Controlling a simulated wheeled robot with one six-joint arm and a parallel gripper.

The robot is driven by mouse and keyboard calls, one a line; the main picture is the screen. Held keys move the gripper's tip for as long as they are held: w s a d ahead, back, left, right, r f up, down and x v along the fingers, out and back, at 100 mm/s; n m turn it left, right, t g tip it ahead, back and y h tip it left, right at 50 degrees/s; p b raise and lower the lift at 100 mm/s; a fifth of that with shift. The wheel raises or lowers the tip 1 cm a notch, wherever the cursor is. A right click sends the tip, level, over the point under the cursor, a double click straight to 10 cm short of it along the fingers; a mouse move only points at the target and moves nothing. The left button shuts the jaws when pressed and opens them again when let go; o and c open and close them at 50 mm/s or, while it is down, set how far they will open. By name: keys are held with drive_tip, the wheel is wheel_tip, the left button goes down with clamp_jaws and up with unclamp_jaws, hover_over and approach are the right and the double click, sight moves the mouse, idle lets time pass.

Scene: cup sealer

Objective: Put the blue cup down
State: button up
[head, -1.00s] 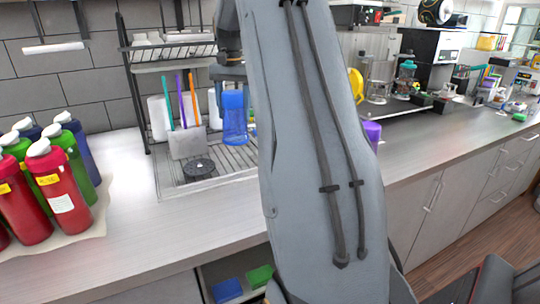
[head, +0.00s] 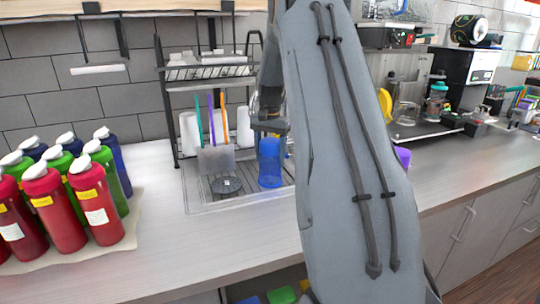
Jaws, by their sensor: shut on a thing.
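The blue cup (head: 270,163) is a translucent blue tumbler, upright over the dark drain grate of the drying rack in the head view. My gripper (head: 270,128) is at the cup's top and shut on it. My arm fills the middle of the view and hides what lies to the right of the cup. I cannot tell whether the cup's base touches the grate.
The drying rack (head: 208,72) has an upper shelf, with a holder (head: 215,160) of colored straws below. Several red, green and blue bottles (head: 97,203) stand at the left. Countertop (head: 165,215) between bottles and rack is clear. A purple cup (head: 403,156) shows right of my arm.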

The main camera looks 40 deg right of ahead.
drive_tip(key=o, duration=1.1)
drive_tip(key=shift+f, duration=0.1)
wheel_tip(320, 180, up, 12)
drive_tip(key=b, duration=0.4)
